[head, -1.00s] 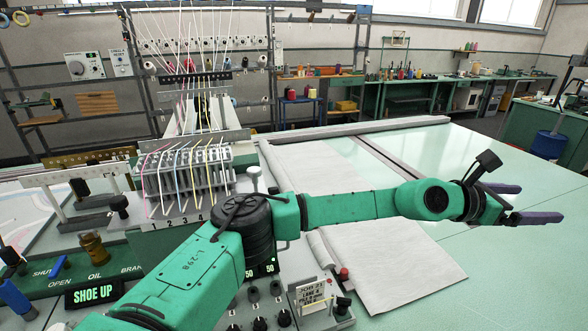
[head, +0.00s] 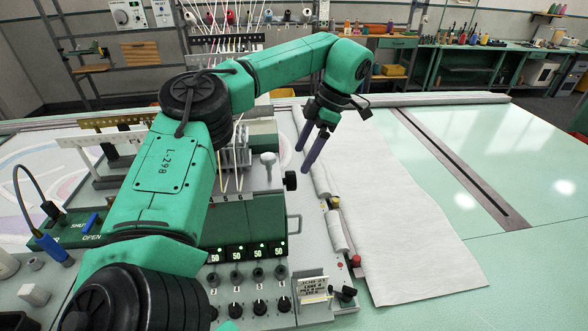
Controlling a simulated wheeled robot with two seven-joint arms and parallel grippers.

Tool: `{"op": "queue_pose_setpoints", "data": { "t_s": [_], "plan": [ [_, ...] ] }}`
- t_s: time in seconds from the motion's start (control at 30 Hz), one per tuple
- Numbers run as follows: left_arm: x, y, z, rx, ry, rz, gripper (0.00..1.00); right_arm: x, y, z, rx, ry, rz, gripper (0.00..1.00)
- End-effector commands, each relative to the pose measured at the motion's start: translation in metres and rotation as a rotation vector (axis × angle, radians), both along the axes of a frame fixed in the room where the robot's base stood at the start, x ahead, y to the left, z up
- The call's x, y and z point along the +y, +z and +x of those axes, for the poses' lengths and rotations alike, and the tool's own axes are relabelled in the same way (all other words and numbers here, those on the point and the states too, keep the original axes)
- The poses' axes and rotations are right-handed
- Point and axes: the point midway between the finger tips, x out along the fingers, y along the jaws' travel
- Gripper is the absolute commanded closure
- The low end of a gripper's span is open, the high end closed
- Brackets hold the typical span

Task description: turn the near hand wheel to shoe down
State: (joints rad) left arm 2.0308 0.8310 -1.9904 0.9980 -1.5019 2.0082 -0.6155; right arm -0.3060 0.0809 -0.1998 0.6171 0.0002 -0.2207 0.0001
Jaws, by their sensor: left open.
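My left gripper (head: 303,160) is open and empty, its two dark fingers pointing down above the right side of the tufting machine. A small black knob (head: 290,181) sticks out from the machine's right side, just below and left of the fingertips; they look apart from it. It may be the near hand wheel, but I cannot tell for sure. A pale round-topped knob (head: 268,160) stands left of it. The shoe display is not visible; my left arm covers much of the panel. My right gripper is not in view.
The control panel (head: 248,270) has several dials and lit "50" readouts. White cloth (head: 400,215) lies on the pale green table (head: 535,160), beside rollers (head: 335,230) and a red knob (head: 355,260). A blue-plugged cable (head: 50,245) is at left. The table's right side is clear.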

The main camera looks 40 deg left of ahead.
Motion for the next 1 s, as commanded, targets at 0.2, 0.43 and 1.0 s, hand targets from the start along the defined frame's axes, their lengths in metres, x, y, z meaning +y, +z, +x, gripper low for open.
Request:
{"op": "queue_pose_setpoints", "data": {
  "t_s": [0.2, 0.43, 1.0],
  "plan": [
    [0.013, -0.045, -0.017, 0.002, -0.001, 0.000, 0.09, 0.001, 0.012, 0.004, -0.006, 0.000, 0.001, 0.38],
    [0.017, -0.068, -0.022, -0.002, -0.003, 0.000, 0.09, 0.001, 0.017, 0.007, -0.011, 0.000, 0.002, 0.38],
    [0.017, -0.069, -0.022, -0.006, -0.003, 0.004, 0.95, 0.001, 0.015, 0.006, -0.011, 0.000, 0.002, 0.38]
  ]
}}
